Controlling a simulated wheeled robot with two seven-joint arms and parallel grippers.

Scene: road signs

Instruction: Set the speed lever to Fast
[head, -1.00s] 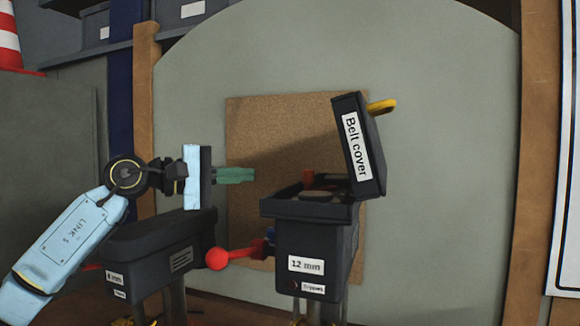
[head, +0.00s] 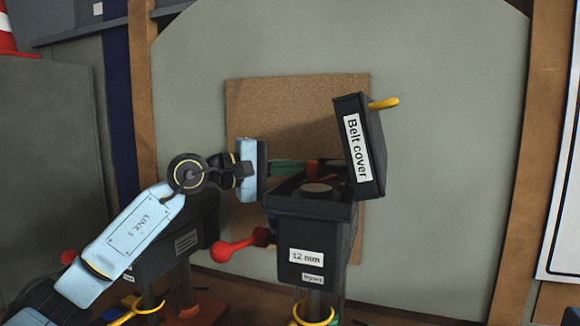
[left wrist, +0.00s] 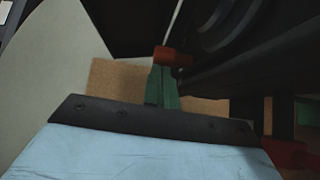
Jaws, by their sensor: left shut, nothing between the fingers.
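A dark machine head (head: 305,240) labelled "12 mm" stands in the middle of the head view, its belt cover (head: 357,145) tipped up. An orange-red piece (head: 320,170) stands inside the open top; it may be the speed lever, but no "Fast" mark is readable. My left gripper (head: 300,167) has its green fingers together and empty, reaching in from the left at the rim of the open top. In the left wrist view the fingers (left wrist: 163,82) point at a red piece (left wrist: 173,57) just beyond their tips; contact is unclear. My right gripper is out of view.
A red ball-ended handle (head: 222,252) sticks out left of the machine. A second dark machine (head: 185,245) stands behind my left arm. A yellow handle (head: 384,103) juts from the cover. A cork board (head: 290,105) hangs behind on the wall.

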